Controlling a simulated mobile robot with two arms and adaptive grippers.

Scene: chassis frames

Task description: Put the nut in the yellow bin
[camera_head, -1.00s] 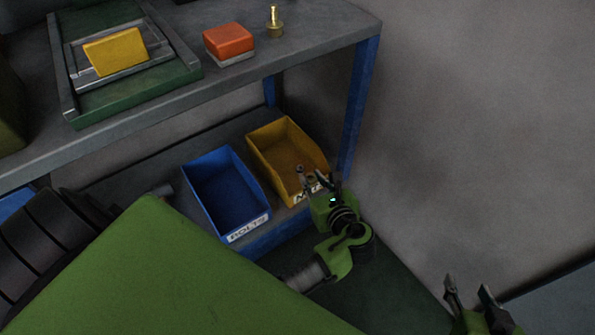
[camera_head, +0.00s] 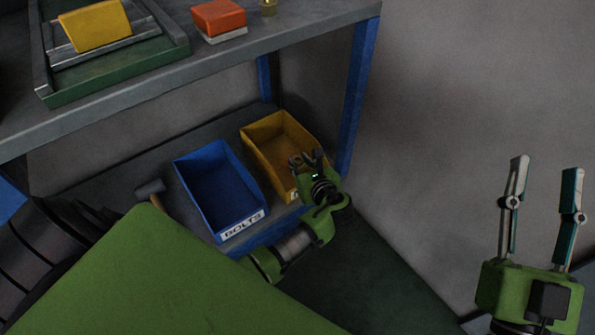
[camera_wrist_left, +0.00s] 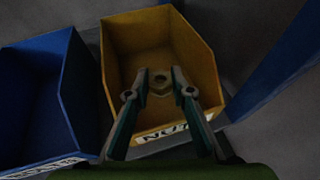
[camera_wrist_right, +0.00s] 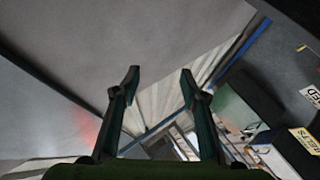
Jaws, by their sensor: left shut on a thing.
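The yellow bin (camera_head: 268,133) stands on the lower shelf, right of the blue bin; its label is partly hidden in the head view. My left gripper (camera_head: 307,158) is over the front part of the yellow bin. In the left wrist view the yellow bin (camera_wrist_left: 130,45) lies below the fingers, and its label is partly covered. The left gripper (camera_wrist_left: 160,74) is shut on the nut (camera_wrist_left: 161,83), a small dull ring between the fingertips, seen against the bin's inside. My right gripper (camera_head: 545,168) is open and empty at the far right; its spread fingers (camera_wrist_right: 160,78) show in its wrist view.
A blue bin (camera_head: 215,180) labelled BOLTS stands directly left of the yellow one. A hammer-like tool (camera_head: 150,188) lies left on the lower shelf.

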